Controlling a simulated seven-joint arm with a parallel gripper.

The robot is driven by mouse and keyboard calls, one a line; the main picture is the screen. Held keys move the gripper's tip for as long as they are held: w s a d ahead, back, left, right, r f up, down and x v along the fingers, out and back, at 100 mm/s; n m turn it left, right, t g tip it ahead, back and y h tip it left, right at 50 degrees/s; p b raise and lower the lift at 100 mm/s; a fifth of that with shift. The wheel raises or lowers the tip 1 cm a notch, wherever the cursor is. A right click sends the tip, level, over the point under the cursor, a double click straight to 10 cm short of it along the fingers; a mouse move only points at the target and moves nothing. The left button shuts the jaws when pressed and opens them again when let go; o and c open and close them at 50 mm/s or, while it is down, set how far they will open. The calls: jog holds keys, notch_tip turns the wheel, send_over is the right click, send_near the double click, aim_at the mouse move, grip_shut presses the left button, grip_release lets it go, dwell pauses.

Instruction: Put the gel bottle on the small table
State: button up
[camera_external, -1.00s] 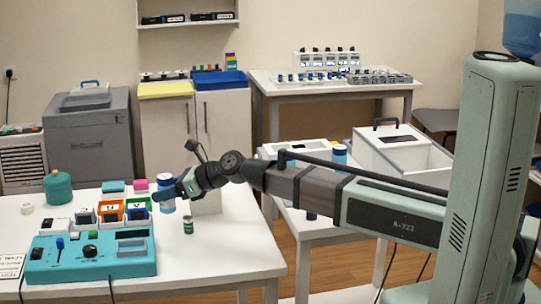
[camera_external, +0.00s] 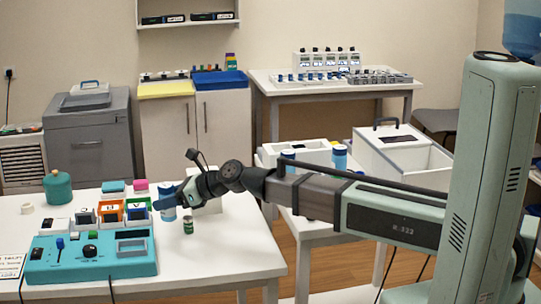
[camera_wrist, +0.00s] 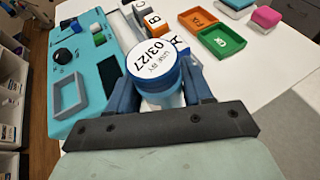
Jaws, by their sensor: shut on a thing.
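My gripper (camera_external: 172,197) is shut on a blue bottle with a white lid (camera_external: 167,203). The lid hides most of the bottle's body. The bottle is roughly upright at the left white table; I cannot tell whether its base touches the top. A low white table (camera_external: 345,232) stands to the right, partly behind my arm. I cannot tell for sure that it is the small table.
A teal control device (camera_external: 90,258) and several coloured blocks (camera_external: 110,211) stand left of the bottle. A white box (camera_external: 400,155) and another blue bottle (camera_external: 338,157) are by the low table. The left table's right part is clear.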

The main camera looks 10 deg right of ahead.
aim_at(170, 214)
jog(key=shift+f, duration=2.25)
jog(key=shift+f, duration=0.15)
jog(key=o, duration=1.1)
jog(key=shift+s+d+r, duration=0.1)
jog(key=shift+d+r, duration=0.15)
jog(key=v, duration=1.1)
jog(key=shift+d+r, duration=0.2)
